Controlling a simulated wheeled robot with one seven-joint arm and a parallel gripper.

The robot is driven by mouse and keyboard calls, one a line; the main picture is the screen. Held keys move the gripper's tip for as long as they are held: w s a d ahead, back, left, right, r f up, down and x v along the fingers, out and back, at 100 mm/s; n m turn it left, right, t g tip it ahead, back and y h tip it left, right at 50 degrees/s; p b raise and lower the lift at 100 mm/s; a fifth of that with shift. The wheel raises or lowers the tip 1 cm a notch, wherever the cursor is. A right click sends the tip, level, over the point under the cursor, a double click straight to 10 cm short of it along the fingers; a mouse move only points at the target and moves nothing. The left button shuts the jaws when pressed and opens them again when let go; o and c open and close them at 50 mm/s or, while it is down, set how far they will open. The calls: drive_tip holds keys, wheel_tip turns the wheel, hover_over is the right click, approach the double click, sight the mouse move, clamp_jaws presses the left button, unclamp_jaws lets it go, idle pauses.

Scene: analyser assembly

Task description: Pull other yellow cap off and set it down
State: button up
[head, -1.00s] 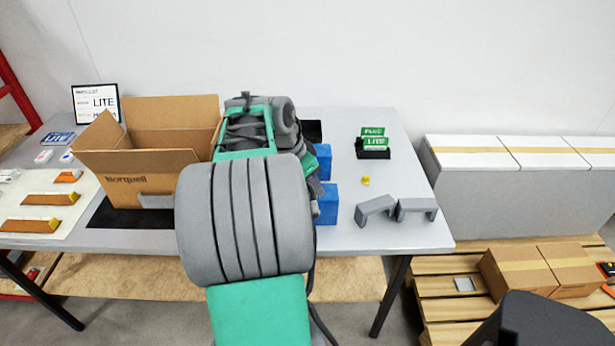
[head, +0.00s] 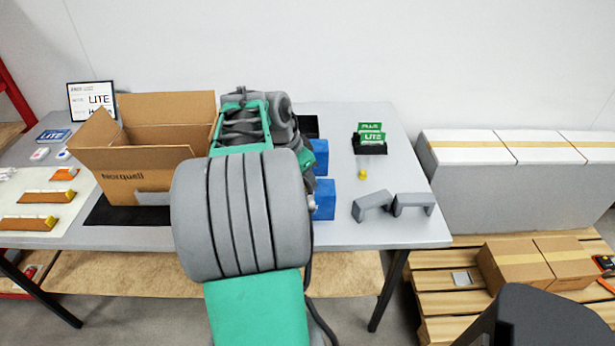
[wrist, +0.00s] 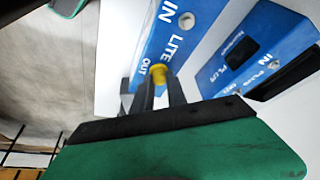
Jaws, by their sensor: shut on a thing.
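In the wrist view, my gripper (wrist: 160,90) is shut on a yellow cap (wrist: 158,73). The cap is beside the "OUT" lettering of a blue unit (wrist: 172,42) marked LITE. I cannot tell whether it still touches that port. The port by "IN" on this unit is an uncapped round hole. The other yellow cap (head: 362,174) lies loose on the table in the head view. My arm hides the gripper there.
A second blue unit (wrist: 262,55), marked PLUS, is to the right in the wrist view. On the table (head: 400,228) stand an open cardboard box (head: 137,186), two grey brackets (head: 372,204) and a black holder with green cards (head: 370,148). Bare table surrounds the loose cap.

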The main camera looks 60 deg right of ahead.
clamp_jaws()
drive_tip(key=shift+r+p, duration=0.35)
drive_tip(key=shift+r, duration=0.2)
drive_tip(key=shift+r+p, duration=2.6)
drive_tip(key=shift+r, duration=0.8)
drive_tip(key=shift+w, duration=0.15)
